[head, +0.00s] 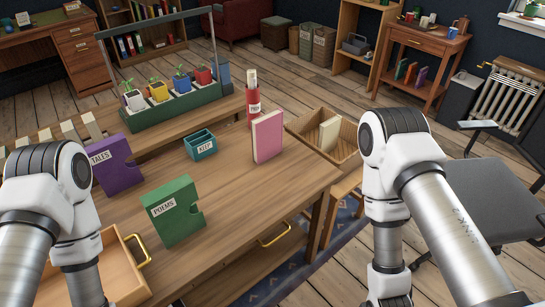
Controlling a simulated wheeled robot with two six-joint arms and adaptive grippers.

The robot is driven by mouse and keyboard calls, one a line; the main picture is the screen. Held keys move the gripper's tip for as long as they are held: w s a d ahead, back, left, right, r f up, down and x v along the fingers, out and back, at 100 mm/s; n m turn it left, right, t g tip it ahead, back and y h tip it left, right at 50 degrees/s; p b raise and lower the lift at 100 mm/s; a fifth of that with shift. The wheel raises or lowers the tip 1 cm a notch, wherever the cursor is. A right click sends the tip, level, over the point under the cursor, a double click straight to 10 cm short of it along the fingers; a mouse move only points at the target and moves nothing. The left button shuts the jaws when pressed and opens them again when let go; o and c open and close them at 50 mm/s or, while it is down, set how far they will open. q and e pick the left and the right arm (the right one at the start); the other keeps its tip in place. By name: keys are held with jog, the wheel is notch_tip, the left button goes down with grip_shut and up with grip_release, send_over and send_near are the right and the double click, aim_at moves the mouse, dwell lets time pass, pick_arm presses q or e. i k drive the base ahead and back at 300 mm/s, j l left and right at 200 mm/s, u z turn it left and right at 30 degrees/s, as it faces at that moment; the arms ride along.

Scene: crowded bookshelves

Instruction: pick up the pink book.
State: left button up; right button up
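The pink book (267,137) stands upright near the right part of the wooden table's far side, with its cream page edges showing along one side. Nothing touches it that I can see. My two arms come in from the lower left and lower right, and their ends run out of the bottom of the head view. Both grippers are out of sight, so nothing held can be seen.
A green POEMS box (174,212), a purple TALES box (117,166), a teal KEEP holder (201,145) and a red bottle (253,105) surround it. A green planter rack (175,108) stands behind. A wooden crate (345,150) is right of the table (250,205).

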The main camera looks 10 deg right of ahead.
aim_at(267, 128)
jog(key=i+l+u, duration=0.2)
jog(key=l+u, duration=0.15)
jog(key=i+l+u, duration=0.1)
jog(key=l+u, duration=0.2)
jog(key=i+l+u, duration=0.1)
jog(key=l+u, duration=0.4)
jog(key=l, duration=0.35)
jog(key=k+l+u, duration=0.15)
jog(key=l, duration=0.3)
jog(key=i+l, duration=0.05)
